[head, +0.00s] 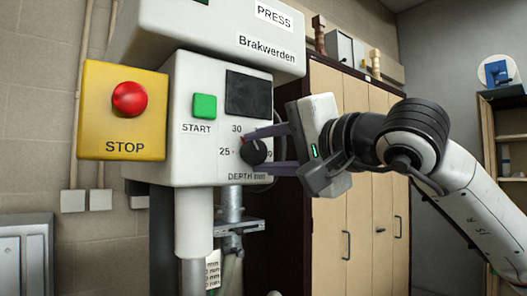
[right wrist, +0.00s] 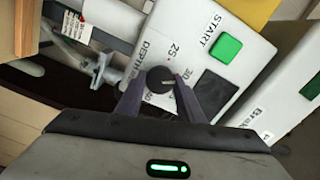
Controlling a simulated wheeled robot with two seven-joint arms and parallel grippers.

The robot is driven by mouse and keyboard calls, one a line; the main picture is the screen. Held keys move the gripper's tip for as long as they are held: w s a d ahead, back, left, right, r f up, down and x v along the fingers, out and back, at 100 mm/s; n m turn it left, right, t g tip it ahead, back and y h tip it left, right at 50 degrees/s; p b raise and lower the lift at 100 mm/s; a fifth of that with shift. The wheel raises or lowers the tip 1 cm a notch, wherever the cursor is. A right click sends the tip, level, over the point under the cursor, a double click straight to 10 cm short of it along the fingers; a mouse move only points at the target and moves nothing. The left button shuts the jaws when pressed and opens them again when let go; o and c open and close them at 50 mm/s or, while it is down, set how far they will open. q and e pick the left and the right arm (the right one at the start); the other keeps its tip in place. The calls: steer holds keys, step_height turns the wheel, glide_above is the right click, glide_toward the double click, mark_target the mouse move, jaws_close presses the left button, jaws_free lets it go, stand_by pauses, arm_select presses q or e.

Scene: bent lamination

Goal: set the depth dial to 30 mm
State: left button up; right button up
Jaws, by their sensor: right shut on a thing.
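The depth dial (head: 255,151) is a dark round knob on the white press front, above the label "DEPTH mm". Numbers 25 and 30 show to its left and upper left; another number at its right is partly covered. My right gripper (head: 258,150) reaches in from the right, its two purple-grey fingers above and below the knob. In the right wrist view the fingers (right wrist: 160,88) stand on either side of the knob (right wrist: 159,80), shut on it. A light pointer line on the knob points right there, roughly toward the 30. The exact reading is too small to tell. My left gripper is not in view.
The green START button (head: 205,106) and a dark display (head: 248,95) are just above the dial. A red stop button (head: 130,99) on a yellow box (head: 92,110) is at the left. Wooden cabinets (head: 352,215) stand behind my right arm.

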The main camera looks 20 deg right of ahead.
steer(key=o, duration=1)
steer(key=shift+o, duration=0.2)
steer(key=shift+s, duration=0.1)
steer(key=b+v, duration=0.2)
steer(key=v, duration=0.8)
